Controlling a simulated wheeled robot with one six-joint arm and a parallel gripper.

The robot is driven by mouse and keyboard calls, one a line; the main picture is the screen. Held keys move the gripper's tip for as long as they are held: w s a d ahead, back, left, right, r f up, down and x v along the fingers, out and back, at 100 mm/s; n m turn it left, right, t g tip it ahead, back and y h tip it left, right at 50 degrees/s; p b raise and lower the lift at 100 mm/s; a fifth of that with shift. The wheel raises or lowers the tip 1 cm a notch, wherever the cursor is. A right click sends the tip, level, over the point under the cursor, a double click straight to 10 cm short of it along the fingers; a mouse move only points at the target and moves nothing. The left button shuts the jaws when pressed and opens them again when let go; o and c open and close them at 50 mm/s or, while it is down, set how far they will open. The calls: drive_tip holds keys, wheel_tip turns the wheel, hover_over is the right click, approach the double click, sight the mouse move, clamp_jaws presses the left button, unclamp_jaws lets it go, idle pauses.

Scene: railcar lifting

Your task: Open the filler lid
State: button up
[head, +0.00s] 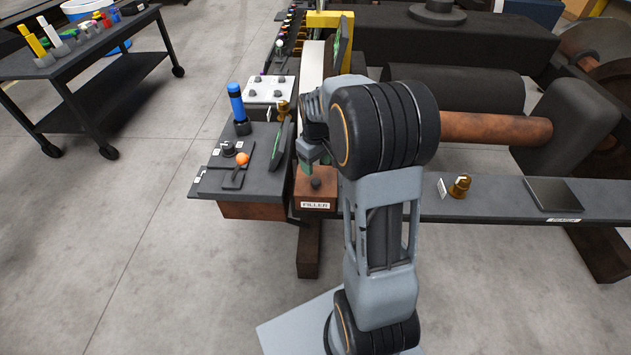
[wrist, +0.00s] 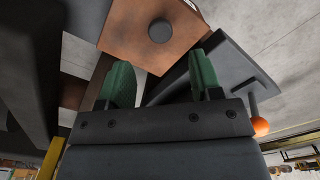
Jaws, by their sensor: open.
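The filler lid (head: 318,194) is the rust-brown top of a small box with a FILLER label on its front. It looks shut and has a dark round knob (head: 316,184) on top. In the wrist view the brown lid (wrist: 132,35) and its knob (wrist: 160,31) lie beyond my fingertips. My gripper (head: 308,160) is just behind and above the knob in the head view, partly hidden by my own wrist. Its two green fingers (wrist: 162,75) are apart with nothing between them, and the knob is clear of them.
Left of the filler box is a dark panel (head: 212,181) with an orange-knobbed lever (head: 242,160) and an upright blue-topped handle (head: 237,103). A dark shelf (head: 500,205) with a brass fitting (head: 460,186) runs right. A tool cart (head: 85,75) stands far left; floor between is clear.

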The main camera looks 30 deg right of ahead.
sight(316, 181)
wheel_tip(316, 181, down, 7)
drive_tip(key=shift+b, duration=0.5)
clamp_jaws()
idle(0.4)
